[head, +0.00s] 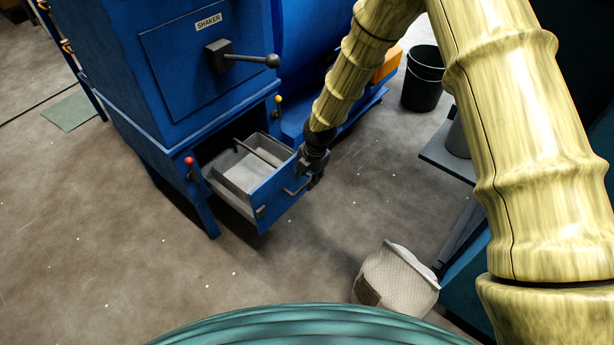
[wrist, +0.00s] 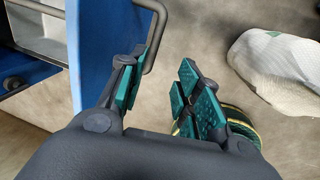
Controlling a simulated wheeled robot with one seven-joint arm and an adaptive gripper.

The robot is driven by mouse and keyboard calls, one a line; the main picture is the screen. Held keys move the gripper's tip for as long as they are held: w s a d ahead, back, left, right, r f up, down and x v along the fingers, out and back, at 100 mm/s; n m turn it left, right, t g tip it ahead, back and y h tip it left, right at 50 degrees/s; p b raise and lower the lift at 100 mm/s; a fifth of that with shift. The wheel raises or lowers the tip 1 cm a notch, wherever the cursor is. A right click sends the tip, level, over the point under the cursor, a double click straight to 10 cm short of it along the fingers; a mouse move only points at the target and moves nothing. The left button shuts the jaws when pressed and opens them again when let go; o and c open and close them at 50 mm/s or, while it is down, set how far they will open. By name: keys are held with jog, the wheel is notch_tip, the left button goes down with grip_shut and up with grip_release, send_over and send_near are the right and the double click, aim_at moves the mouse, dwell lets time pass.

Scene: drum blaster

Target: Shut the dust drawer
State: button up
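The dust drawer (head: 274,201) is pulled out from the base of the blue shaker cabinet (head: 160,120). It has a blue front, a grey tray inside and a dark bar handle (head: 297,187). In the wrist view the drawer front (wrist: 97,50) and the handle (wrist: 157,40) show at the upper left. My gripper (head: 314,172) is at the far end of the drawer front, on its outer side. Its fingers (wrist: 160,92) are apart with nothing between them. The left finger is close against the drawer front; I cannot tell whether it touches.
A pale sack (head: 397,278) lies on the floor in front; it also shows in the wrist view (wrist: 280,72). A black bucket (head: 423,78) stands behind my arm. The floor left of the drawer is clear.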

jog(key=shift+s+d+r+p, duration=0.1)
jog(key=shift+d+r+p, duration=0.05)
jog(key=shift+r+p, duration=0.75)
jog(key=shift+s+d+r+p, duration=0.15)
jog(key=shift+r+p, duration=0.5)
jog(key=shift+r, duration=0.4)
jog(key=shift+s+d+r+p, duration=0.1)
jog(key=shift+r+p, duration=0.7)
jog(key=shift+r, duration=0.2)
jog(key=shift+p, duration=0.3)
